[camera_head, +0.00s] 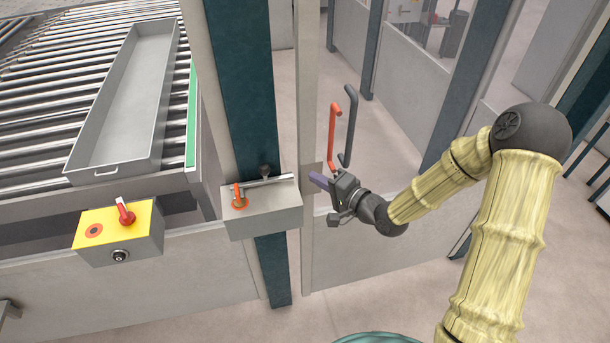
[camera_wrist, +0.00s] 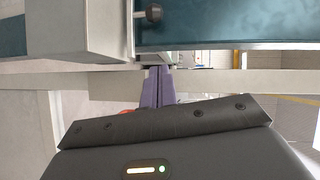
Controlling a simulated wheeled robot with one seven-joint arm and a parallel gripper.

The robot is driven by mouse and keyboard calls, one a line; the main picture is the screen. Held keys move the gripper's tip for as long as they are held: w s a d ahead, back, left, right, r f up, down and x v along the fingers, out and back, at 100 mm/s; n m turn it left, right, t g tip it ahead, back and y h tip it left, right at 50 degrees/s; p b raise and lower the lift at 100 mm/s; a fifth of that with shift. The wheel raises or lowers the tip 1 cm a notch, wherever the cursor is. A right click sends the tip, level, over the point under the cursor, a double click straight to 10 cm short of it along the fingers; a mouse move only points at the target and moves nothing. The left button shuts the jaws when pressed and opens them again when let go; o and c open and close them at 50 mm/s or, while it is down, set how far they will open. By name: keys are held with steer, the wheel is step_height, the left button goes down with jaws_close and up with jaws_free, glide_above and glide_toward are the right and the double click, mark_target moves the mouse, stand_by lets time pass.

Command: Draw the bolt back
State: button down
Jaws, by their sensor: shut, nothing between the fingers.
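The bolt (camera_head: 268,182) is a thin metal rod along the top of a grey box on the teal post. A dark round knob (camera_head: 264,170) stands up at its middle; the knob also shows at the top of the wrist view (camera_wrist: 154,12). An orange lever (camera_head: 238,195) sits at the left end of the box. My gripper (camera_head: 317,180) is just right of the box's right end, its purple fingers pointing left toward it. In the wrist view the fingers (camera_wrist: 158,80) are together, empty and apart from the knob.
The grey lock box (camera_head: 265,217) is beside the pale door post (camera_head: 308,120). An orange door handle (camera_head: 332,135) and a dark handle (camera_head: 350,125) rise behind my gripper. A yellow control box (camera_head: 115,230) with a red switch and a roller conveyor with a grey tray (camera_head: 135,95) are left.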

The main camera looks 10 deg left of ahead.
steer(key=shift+s+d+r, duration=0.2)
steer(key=shift+s+d, duration=0.55)
steer(key=shift+s, duration=0.15)
steer(key=shift+d, duration=0.1)
steer(key=s+d+f+n+g+h, duration=0.1)
steer(key=d+f+n+h, duration=0.1)
steer(key=d+h, duration=0.35)
steer(key=s+d+f+n+g+h, duration=0.1)
steer(key=s+d+f+n+h, duration=0.1)
steer(key=d+h, duration=0.3)
steer(key=s+d+r+n+g+h, duration=0.1)
steer(key=s+d+r+g+h, duration=0.2)
steer(key=s+d, duration=0.6)
steer(key=s+r+g, duration=0.1)
steer(key=s+r, duration=0.1)
steer(key=s, duration=0.2)
steer(key=shift+r+g, duration=0.25)
steer(key=shift+g, duration=0.05)
